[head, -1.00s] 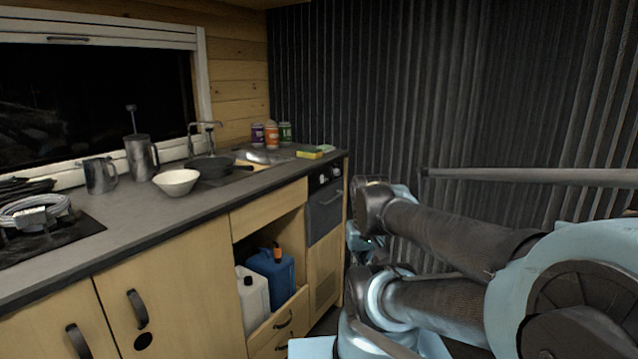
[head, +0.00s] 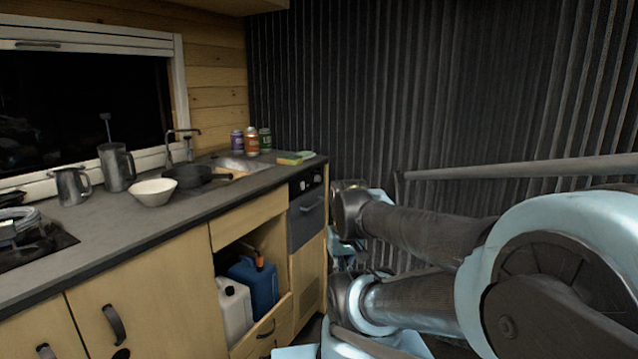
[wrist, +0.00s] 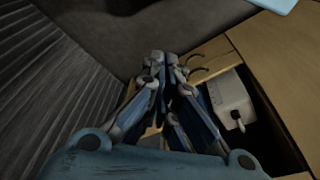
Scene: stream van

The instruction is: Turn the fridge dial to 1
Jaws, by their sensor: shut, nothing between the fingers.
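The fridge (head: 306,222) is a dark unit with a handle, at the right end of the counter in the head view. Its black control strip carries a small pale dial (head: 317,178) near the top; its number marks are too small to read. My gripper (wrist: 166,62) shows in the wrist view with its blue and grey fingers drawn together and empty. It points down at the floor and lower cabinet, and the dial is not seen in that view. In the head view my arm stands just right of the fridge and mostly hides the gripper.
The counter (head: 130,232) holds a white bowl (head: 153,192), a pan, metal jugs and several jars at the back. Below, an open drawer compartment holds a white canister (head: 235,312) and a blue canister (head: 262,285). A dark corrugated wall (head: 400,100) stands behind my arm.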

